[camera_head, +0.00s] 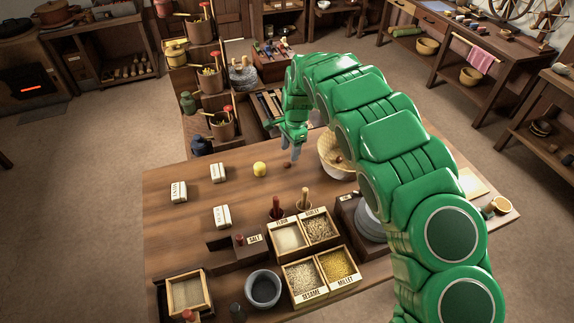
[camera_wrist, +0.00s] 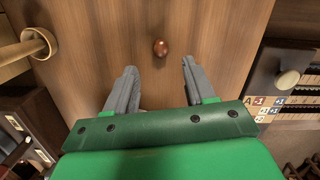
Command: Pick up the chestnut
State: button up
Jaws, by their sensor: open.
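The chestnut (camera_wrist: 160,48) is a small, glossy reddish-brown nut on the bare wooden table. In the wrist view it lies beyond my fingertips, roughly centred between them and not touched. In the head view a small brown spot (camera_head: 287,165), which looks like the chestnut, lies just in front of my gripper. My gripper (camera_head: 291,150) hangs over the far part of the table with its fingers pointing down. In the wrist view my gripper (camera_wrist: 159,66) has its two grey fingers wide apart, with nothing between them.
A pale bowl (camera_head: 331,151) stands right of my gripper, partly hidden by my arm. A yellow ball (camera_head: 259,169) lies to the left. Labelled white blocks (camera_head: 178,191) stand farther left. Grain boxes (camera_head: 318,228) fill the near side. Bare wood surrounds the chestnut.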

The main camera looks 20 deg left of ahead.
aim_at(287, 164)
jog(key=shift+s+a+f, duration=0.1)
jog(key=shift+f, duration=0.8)
jog(key=shift+s+a+f, duration=0.15)
jog(key=shift+f, duration=0.8)
jog(key=shift+s+a+f, duration=0.1)
jog(key=shift+f, duration=0.8)
grip_shut()
